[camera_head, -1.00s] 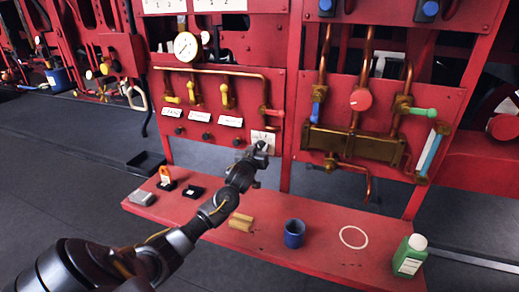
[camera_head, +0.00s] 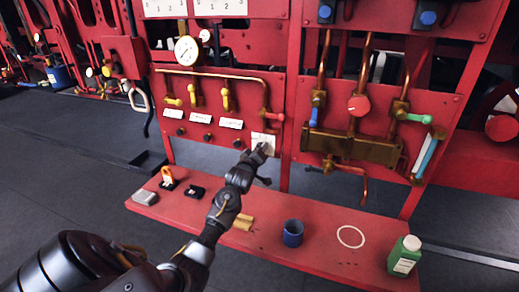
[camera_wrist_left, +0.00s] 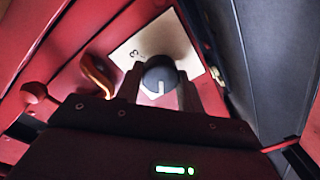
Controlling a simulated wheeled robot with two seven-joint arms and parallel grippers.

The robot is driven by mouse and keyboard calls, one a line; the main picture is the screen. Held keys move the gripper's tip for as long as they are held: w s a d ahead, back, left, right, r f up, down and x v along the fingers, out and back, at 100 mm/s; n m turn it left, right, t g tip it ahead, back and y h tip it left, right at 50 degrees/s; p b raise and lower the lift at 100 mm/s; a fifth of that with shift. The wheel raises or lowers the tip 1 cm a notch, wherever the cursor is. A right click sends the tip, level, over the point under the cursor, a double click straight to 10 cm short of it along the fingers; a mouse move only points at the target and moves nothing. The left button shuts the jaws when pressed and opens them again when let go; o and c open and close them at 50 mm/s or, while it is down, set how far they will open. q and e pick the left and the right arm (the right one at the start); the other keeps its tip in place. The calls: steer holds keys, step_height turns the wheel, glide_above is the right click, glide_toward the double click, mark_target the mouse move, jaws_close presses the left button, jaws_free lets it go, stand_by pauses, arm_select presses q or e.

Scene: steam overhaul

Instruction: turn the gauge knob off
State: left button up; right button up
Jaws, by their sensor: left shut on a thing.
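The gauge knob (camera_wrist_left: 159,74) is a dark round knob with a white pointer mark. It sits on a white plate (camera_wrist_left: 128,52) with a printed character, and the mark points toward the bottom of the wrist view. In the head view the plate (camera_head: 265,138) is at the lower right of the left red panel, and my gripper mostly hides the knob. My left gripper (camera_wrist_left: 160,94) is shut on the knob, one finger on each side; it also shows in the head view (camera_head: 261,152). My right gripper is in neither view.
A round white gauge (camera_head: 187,50) is above several yellow-handled valves. A red shelf (camera_head: 335,268) below holds a blue cup (camera_head: 293,233), a green bottle (camera_head: 404,256), a yellow block (camera_head: 243,222) and small parts. A red-handled valve (camera_head: 271,116) is just above the plate.

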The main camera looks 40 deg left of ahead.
arm_select(q)
steer(key=shift+n, duration=0.3)
steer(key=o, duration=1)
steer(key=b+v, duration=0.2)
steer(key=v, duration=0.8)
steer(key=shift+s+d+b, duration=0.1)
steer(key=shift+s+b, duration=0.2)
steer(key=shift+s, duration=0.1)
